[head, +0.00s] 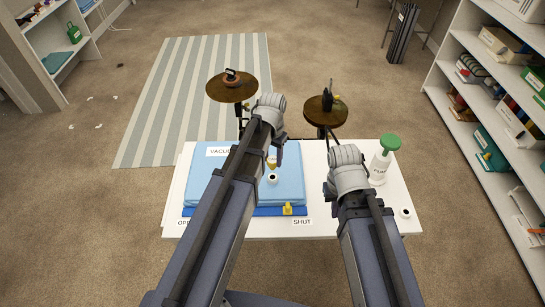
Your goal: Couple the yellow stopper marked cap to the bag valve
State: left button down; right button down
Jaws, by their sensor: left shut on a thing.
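A blue bag (209,170) lies on the white table, partly hidden by my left arm. Its round white valve (272,179) has a dark centre and faces up. My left gripper (275,157) is shut on the yellow stopper (271,164), just beyond the valve in the picture. The stopper looks apart from the valve, but its height above the bag cannot be judged, and its mark is not readable. My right gripper (347,163) is over the table's right part; its fingers are hidden by its own wrist.
A yellow slider (288,208) sits on the bag's blue front edge near the SHUT label (302,222). A white pump with a green top (381,165) stands right of my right wrist. A small white ring-like piece (405,213) lies at the right corner. Two round brown stools (232,90) stand behind.

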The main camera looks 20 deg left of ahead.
aim_at(272, 169)
pick_arm(q)
jog(key=shift+f+b, duration=1.35)
jog(key=shift+f, duration=0.35)
jog(key=shift+f+b, duration=1.6)
jog(key=shift+c, duration=1.4)
grip_release()
jog(key=shift+r, duration=0.1)
jog(key=shift+r, duration=0.1)
notch_tip(272, 169, up, 8)
jog(key=p, duration=0.8)
jog(key=shift+f, duration=0.2)
jog(key=s+d+y, duration=0.1)
jog(key=s+d, duration=0.9)
jog(key=s, duration=0.4)
jog(key=shift+s+d+m, duration=0.15)
jog(key=shift+d+m, duration=0.1)
jog(key=shift+m, duration=0.15)
